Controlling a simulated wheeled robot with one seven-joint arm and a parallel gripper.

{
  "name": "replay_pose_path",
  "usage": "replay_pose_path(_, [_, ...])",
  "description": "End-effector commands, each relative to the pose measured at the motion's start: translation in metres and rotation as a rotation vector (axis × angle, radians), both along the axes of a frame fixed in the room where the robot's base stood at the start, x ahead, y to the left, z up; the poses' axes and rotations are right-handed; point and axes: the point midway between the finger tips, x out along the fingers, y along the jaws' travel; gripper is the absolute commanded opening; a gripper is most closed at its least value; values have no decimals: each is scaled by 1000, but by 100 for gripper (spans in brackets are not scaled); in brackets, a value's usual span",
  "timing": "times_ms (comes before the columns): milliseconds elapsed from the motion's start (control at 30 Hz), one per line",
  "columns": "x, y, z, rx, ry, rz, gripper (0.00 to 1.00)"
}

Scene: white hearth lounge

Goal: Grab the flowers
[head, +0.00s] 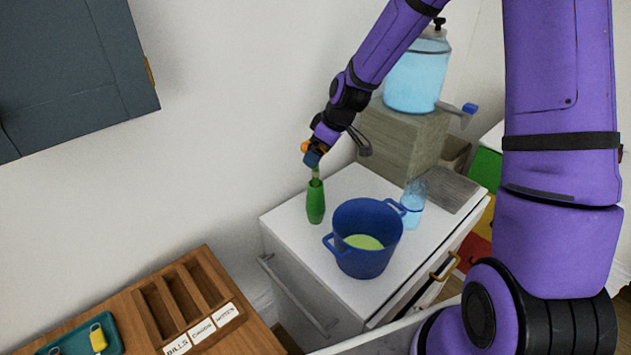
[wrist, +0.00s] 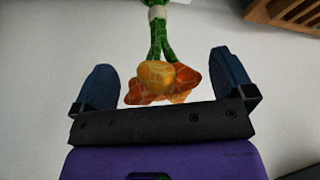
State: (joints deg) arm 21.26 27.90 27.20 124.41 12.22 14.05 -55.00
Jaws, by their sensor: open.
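The orange and yellow flowers (wrist: 155,80) sit between my gripper's two blue fingers in the wrist view, with a gap on each side. Their green stems (wrist: 162,38) run up to a pale band near the top edge. In the head view, a little of the orange flowers (head: 305,147) shows beside the fingers. The green vase (head: 316,202) stands upright on the white cabinet, directly below my gripper (head: 312,158). My gripper is open, with its fingers around the blooms and apart from them. It also shows in the wrist view (wrist: 165,75).
A blue pot (head: 350,255) with green contents stands right of the vase on the white cabinet (head: 285,222). A clear bottle (head: 413,205) is behind it. A blue drink dispenser (head: 415,80) sits on a grey block (head: 395,135). A wooden organizer (head: 215,275) is at lower left.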

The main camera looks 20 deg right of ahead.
Motion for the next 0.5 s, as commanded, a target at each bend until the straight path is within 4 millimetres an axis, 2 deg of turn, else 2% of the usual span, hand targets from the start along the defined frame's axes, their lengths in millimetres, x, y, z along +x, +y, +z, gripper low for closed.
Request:
replay_pose_path(100, [2,4,-10,0,2,2,100])
replay_pose_path(367, [3,4,-12,0,0,1,100])
replay_pose_path(400, [3,4,-12,0,0,1,98])
replay_pose_path(500, [3,4,-12,0,0,1,75])
